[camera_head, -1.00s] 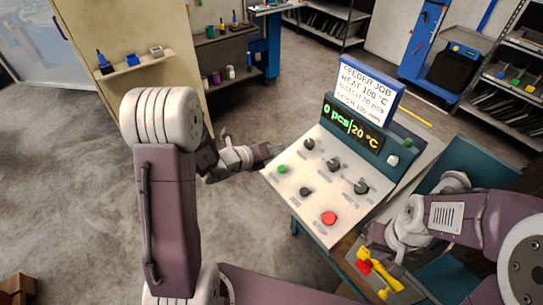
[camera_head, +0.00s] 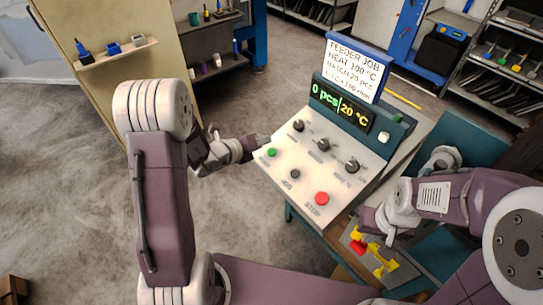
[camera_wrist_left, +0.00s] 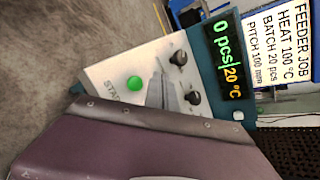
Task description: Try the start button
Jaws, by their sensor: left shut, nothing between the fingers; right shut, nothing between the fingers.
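The green START button (camera_head: 271,152) sits at the left edge of the sloping white control panel (camera_head: 310,172). It also shows in the left wrist view (camera_wrist_left: 134,83), uncovered, with its label partly hidden. My left gripper (camera_head: 264,140) is shut and empty, just above and behind the button in the head view. In the left wrist view its fingers (camera_wrist_left: 161,92) appear just right of the button; I cannot tell whether they touch the panel. The display (camera_head: 341,107) reads 0 pcs and 20 °C. My right gripper (camera_head: 366,222) is shut and empty, right of the panel.
The panel also bears several dark knobs (camera_head: 323,145) and a red STOP button (camera_head: 322,198). A FEEDER JOB sign (camera_head: 354,70) stands behind it: heat 100 °C, batch 20 pcs. A yellow-handled device (camera_head: 380,262) lies below my right gripper. Open floor (camera_head: 70,180) is at left.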

